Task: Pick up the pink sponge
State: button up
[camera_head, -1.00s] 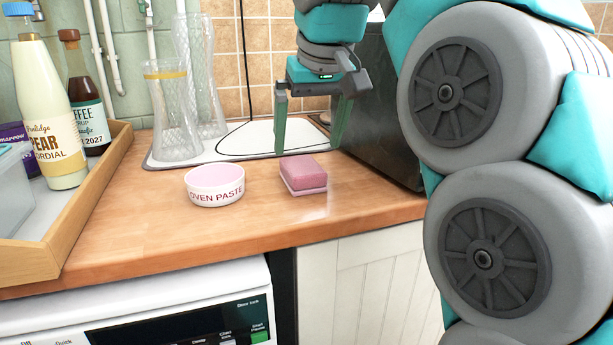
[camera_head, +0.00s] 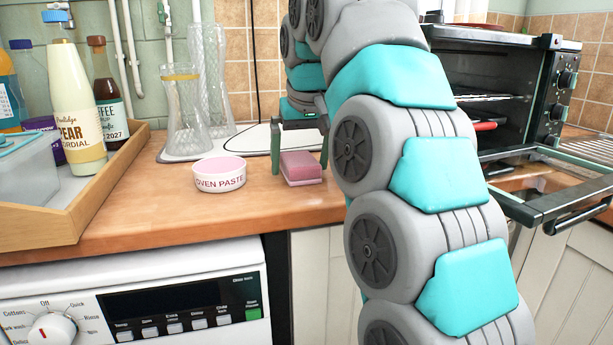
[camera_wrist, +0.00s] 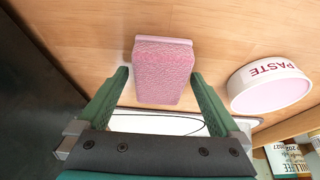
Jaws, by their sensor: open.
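The pink sponge (camera_head: 301,168) lies on the wooden counter, to the right of the oven paste bowl. In the wrist view the sponge (camera_wrist: 163,72) is upper centre, with its near part between the two green fingers. My gripper (camera_head: 300,168) is open, one finger on each side of the sponge in the head view. In the wrist view my gripper (camera_wrist: 159,78) shows gaps between the fingers and the sponge. My arm hides part of the gripper in the head view.
The white oven paste bowl (camera_head: 219,174) stands close to the left of the sponge. Glass vases (camera_head: 184,115) stand on a white mat (camera_head: 247,141) behind. A wooden tray (camera_head: 40,226) with bottles is at left. An oven (camera_head: 489,95) with its door open is at right.

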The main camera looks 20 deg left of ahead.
jog(key=shift+c, duration=0.2)
jog(key=c, duration=1.4)
jog(key=shift+o, duration=0.2)
jog(key=shift+r, duration=0.1)
